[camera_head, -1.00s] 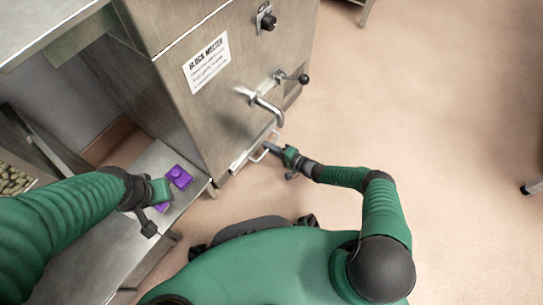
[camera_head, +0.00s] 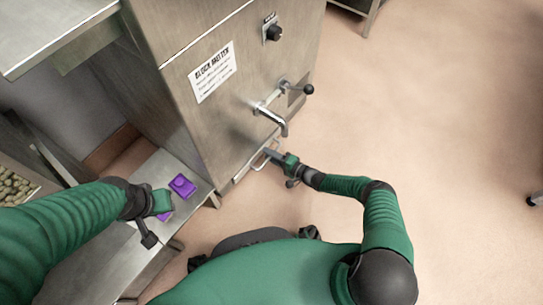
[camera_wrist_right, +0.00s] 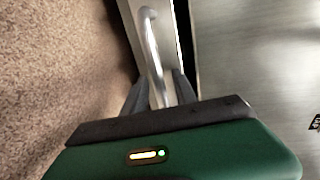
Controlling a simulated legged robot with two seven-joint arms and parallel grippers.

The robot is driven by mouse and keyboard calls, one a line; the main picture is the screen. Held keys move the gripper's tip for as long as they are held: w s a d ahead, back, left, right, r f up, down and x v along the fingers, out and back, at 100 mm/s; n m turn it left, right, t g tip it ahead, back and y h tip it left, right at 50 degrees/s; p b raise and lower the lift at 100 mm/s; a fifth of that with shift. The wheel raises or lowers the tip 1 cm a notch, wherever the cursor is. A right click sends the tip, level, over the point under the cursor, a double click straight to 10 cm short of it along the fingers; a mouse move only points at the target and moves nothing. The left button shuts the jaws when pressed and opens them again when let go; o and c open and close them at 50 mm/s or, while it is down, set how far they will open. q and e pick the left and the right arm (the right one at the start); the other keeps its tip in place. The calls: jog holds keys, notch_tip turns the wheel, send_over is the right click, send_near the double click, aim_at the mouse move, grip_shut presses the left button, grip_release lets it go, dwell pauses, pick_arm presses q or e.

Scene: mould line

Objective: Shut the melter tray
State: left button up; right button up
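The melter tray (camera_head: 246,168) is a narrow metal front low on the block melter (camera_head: 230,110), with a pale bar handle (camera_head: 259,160). It looks close to the cabinet face; I cannot tell if any gap is left. My right gripper (camera_head: 271,155) is at the handle. In the right wrist view the bar handle (camera_wrist_right: 151,35) runs down between its two fingers (camera_wrist_right: 160,92), which stand apart; contact is unclear. My left gripper (camera_head: 155,222) is over the metal bench, beside purple blocks; its fingers are partly hidden.
A purple block (camera_head: 182,185) lies on the metal bench (camera_head: 150,180), and another (camera_head: 164,215) shows partly beside my left gripper. A bent spout (camera_head: 272,119) and a black-knobbed lever (camera_head: 307,89) stick out above the tray.

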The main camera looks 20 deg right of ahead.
jog(key=shift+s+d+r, duration=0.15)
jog(key=shift+s+d, duration=0.05)
jog(key=p+v, duration=0.8)
jog(key=v, duration=0.8)
jog(key=shift+s+f, duration=0.15)
jog(key=shift+f, duration=0.1)
